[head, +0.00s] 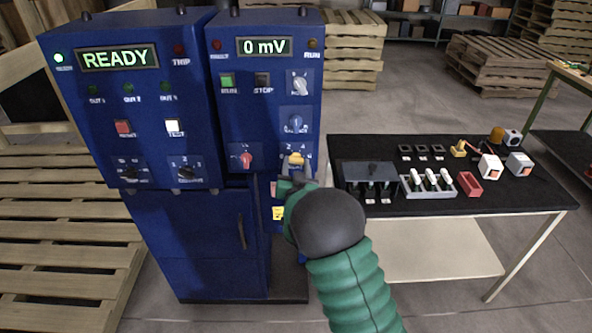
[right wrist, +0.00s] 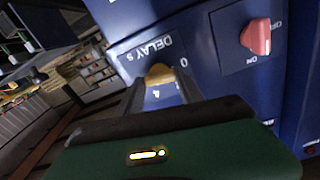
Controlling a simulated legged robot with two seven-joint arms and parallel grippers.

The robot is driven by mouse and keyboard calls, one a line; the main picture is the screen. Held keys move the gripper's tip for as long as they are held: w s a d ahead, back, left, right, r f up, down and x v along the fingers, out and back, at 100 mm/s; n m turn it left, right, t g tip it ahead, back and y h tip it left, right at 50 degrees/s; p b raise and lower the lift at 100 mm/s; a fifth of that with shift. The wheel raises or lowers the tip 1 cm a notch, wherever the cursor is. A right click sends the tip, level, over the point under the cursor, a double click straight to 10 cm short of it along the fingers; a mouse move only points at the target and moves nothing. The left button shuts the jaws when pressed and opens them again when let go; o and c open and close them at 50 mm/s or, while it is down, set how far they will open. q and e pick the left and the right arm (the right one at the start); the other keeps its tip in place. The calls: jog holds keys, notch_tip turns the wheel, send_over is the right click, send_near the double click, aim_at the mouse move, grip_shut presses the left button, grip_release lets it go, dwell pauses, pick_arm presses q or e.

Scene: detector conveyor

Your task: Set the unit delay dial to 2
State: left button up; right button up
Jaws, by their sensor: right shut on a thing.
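The delay dial is a yellow knob (head: 296,159) low on the right-hand blue cabinet, with numbers around it. My left gripper is not in view.
A red switch (head: 246,158) is beside the dial, and a blue knob (head: 296,122) is above it. The display (head: 265,47) reads 0 mV; the left cabinet's display (head: 117,57) reads READY. A black table (head: 500,195) with several small parts stands to the right.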

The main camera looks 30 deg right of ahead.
jog(key=m+b, duration=0.6)
jog(key=shift+d+f+b, duration=0.1)
jog(key=shift+f+b, duration=0.2)
jog(key=shift+b, duration=0.1)
jog(key=m+b, duration=0.3)
jog(key=shift+r+m, duration=0.1)
jog(key=shift+m, duration=0.2)
jog(key=shift+b, duration=0.3)
jog(key=shift+s, duration=0.1)
jog(key=o, duration=1.4)
jog(key=shift+r, duration=0.1)
jog(key=v, duration=1.6)
jog(key=shift+s+a+p, duration=0.25)
jog(key=shift+a+p, duration=0.05)
jog(key=shift+p, duration=0.1)
